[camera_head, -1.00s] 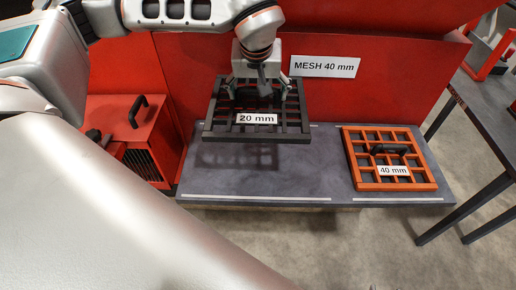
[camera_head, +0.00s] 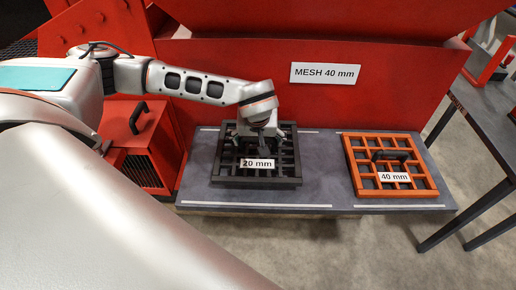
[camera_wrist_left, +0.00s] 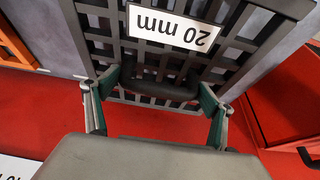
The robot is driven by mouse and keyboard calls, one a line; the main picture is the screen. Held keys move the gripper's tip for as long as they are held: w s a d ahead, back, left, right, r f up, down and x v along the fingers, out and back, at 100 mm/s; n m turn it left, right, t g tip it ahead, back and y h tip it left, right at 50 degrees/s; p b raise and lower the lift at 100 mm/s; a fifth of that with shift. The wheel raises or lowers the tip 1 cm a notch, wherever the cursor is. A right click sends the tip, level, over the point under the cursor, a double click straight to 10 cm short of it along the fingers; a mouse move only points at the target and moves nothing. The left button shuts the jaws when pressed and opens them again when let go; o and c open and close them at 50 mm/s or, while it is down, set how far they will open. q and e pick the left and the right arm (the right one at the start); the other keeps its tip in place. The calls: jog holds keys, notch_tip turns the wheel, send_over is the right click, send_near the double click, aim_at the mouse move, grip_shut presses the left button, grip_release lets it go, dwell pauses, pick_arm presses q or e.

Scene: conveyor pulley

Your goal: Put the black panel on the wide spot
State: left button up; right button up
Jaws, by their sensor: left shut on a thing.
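The black panel (camera_head: 255,182) is a dark grid with a white "20 mm" label. It is level at the left part of the grey bench, within the stretch marked by the longer white line (camera_head: 255,205), the wide spot. It appears to rest on the bench top, though I cannot tell if a small gap is left. My left gripper (camera_head: 258,141) is above the panel, shut on its dark handle (camera_wrist_left: 160,84). The green-padded fingers sit at the handle's two ends in the left wrist view. My right gripper is not in view.
An orange "40 mm" panel (camera_head: 391,190) lies on the bench's right part, with free bench between the two panels. A red wall with a "MESH 40 mm" sign (camera_head: 325,73) rises behind. A red box (camera_head: 145,145) stands left, a dark table (camera_head: 487,120) right.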

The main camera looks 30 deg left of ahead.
pick_arm(q)
jog(key=shift+w+f, duration=0.1)
jog(key=shift+f, duration=1.7)
jog(key=o, duration=2.1)
jog(key=shift+f, duration=0.15)
jog(key=shift+s+d+r, duration=0.1)
jog(key=shift+s+r, duration=0.1)
jog(key=shift+r, duration=0.35)
jog(key=v, duration=1.1)
jog(key=shift+r, duration=0.1)
